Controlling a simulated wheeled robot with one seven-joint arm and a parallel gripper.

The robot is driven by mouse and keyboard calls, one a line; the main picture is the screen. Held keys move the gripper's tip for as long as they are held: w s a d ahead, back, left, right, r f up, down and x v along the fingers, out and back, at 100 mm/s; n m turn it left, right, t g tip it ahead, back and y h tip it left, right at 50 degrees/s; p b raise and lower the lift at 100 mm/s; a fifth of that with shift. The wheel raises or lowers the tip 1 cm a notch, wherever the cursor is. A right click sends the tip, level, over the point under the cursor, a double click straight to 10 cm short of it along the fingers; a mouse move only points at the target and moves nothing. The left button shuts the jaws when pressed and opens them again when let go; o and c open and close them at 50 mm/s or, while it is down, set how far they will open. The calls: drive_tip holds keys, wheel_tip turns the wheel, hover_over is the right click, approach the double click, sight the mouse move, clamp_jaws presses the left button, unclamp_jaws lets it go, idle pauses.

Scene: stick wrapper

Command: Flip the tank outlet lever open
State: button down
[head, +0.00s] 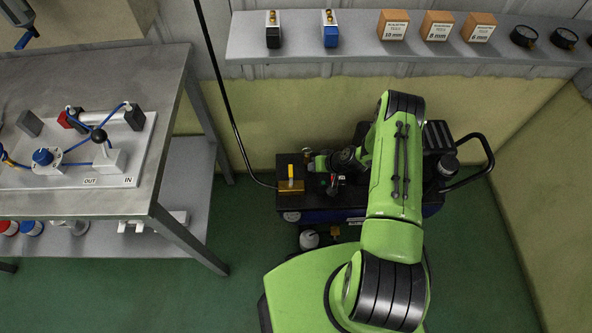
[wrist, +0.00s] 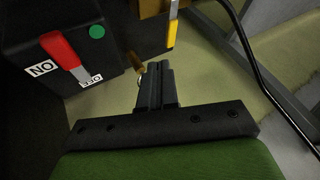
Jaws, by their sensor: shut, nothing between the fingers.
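The tank outlet lever appears to be the yellow lever (head: 291,184) at the left end of the dark compressor (head: 352,213) in the head view. In the wrist view the yellow lever (wrist: 172,32) hangs at the top centre, beyond my fingertips and slightly right. My gripper (wrist: 157,68) is shut and empty, with its fingers pointing up the picture towards the lever. A gap shows between the fingertips and the yellow part. In the head view my arm hides most of the compressor's middle, and the fingers are hard to make out beside the lever.
A red switch (wrist: 62,50) with ON and OFF labels sits left of my fingers. A small brass fitting with a ring (wrist: 138,62) is close to the fingertips. A black hose (head: 232,120) runs up from the compressor's left end. A metal workbench (head: 165,95) stands left.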

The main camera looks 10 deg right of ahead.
sight(291, 171)
drive_tip(key=b+x, duration=0.4)
drive_tip(key=x, duration=0.6)
